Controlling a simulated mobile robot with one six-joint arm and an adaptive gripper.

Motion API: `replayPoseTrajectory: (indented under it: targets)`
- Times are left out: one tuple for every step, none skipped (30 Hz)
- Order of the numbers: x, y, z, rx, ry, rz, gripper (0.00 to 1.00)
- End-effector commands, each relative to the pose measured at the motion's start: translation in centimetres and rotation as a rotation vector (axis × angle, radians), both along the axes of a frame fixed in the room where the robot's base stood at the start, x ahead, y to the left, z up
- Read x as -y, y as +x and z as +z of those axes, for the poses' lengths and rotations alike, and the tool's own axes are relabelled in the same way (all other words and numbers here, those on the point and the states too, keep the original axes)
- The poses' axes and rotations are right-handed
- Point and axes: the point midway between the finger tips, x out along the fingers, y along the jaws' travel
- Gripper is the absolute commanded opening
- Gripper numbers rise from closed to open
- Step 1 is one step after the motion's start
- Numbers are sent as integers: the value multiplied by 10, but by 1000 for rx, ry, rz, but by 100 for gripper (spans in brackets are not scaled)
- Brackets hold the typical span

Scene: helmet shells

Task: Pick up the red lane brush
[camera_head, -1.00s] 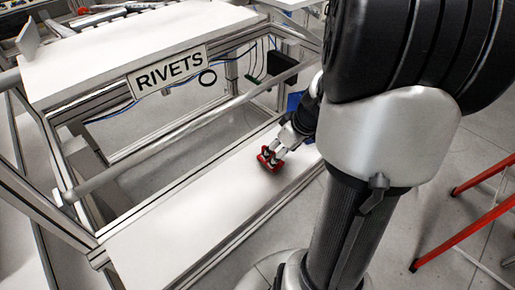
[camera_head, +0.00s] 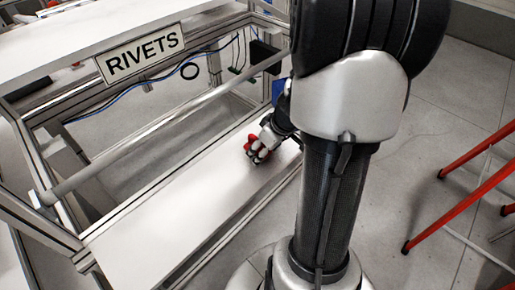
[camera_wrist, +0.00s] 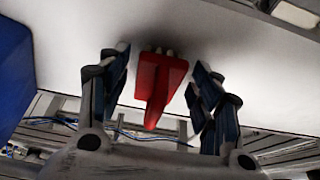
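The red lane brush (camera_head: 250,145) is on the white lower shelf (camera_head: 180,205) in the head view, partly hidden by my gripper (camera_head: 260,150). In the wrist view the brush (camera_wrist: 158,80) has a wide red body and a narrow red part pointing towards the camera, with pale tips at its far end by the white surface. My gripper (camera_wrist: 159,78) is open, with one finger on each side of the brush. A gap shows between each finger and the red body.
A blue object (camera_head: 278,90) stands on the shelf behind my gripper; a large blue face (camera_wrist: 14,70) fills the wrist view's left edge. A metal rail (camera_head: 150,140) and the RIVETS sign (camera_head: 142,53) are above the shelf. Red legs (camera_head: 465,185) stand right. The near shelf is clear.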

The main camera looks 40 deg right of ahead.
Motion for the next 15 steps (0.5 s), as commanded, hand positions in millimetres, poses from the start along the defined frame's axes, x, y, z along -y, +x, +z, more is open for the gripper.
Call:
replayPoseTrajectory:
  targets:
    - [0,0,0,0,0,0,52]
    - [0,0,0,0,0,0,50]
    - [0,0,0,0,0,0,48]
    - [0,0,0,0,0,0,46]
    - [0,0,0,0,0,0,44]
    - [0,0,0,0,0,0,41]
    - [0,0,0,0,0,0,39]
    - [0,0,0,0,0,0,37]
    - [0,0,0,0,0,0,34]
    - [0,0,0,0,0,0,32]
    - [0,0,0,0,0,0,30]
    - [0,0,0,0,0,0,28]
    - [0,0,0,0,0,0,26]
    - [0,0,0,0,0,0,24]
    - [0,0,0,0,0,0,21]
